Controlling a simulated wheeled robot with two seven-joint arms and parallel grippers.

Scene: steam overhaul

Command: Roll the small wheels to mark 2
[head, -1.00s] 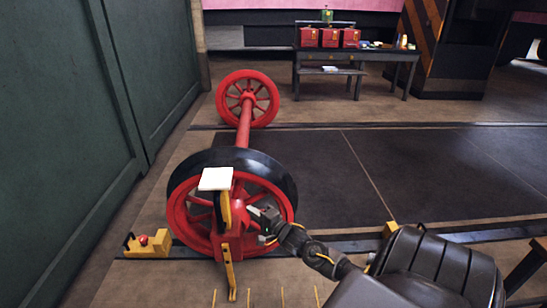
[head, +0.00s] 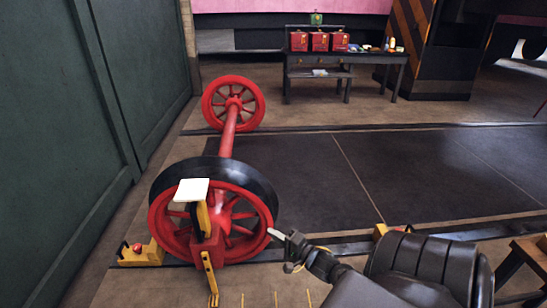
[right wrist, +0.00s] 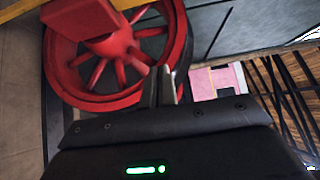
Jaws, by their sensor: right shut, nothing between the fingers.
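The small wheels are a red spoked wheelset. The near wheel (head: 262,215) has a dark tyre, and a red axle (head: 229,130) joins it to the far wheel (head: 254,103). A white plate (head: 192,189) and a yellow pointer (head: 208,272) sit at the near wheel's hub. The pointer's foot is near the left end of the yellow floor marks (head: 276,299); I cannot read their numbers. My right gripper (head: 275,234) is shut and empty at the near wheel's right edge. In the right wrist view its fingers (right wrist: 160,92) overlap the tyre; contact is unclear. My left gripper is out of view.
A yellow block (head: 143,255) with a red knob stands on the rail left of the near wheel. A green wall (head: 100,90) runs along the left. A bench (head: 345,57) with red boxes stands at the back. The dark floor to the right is clear.

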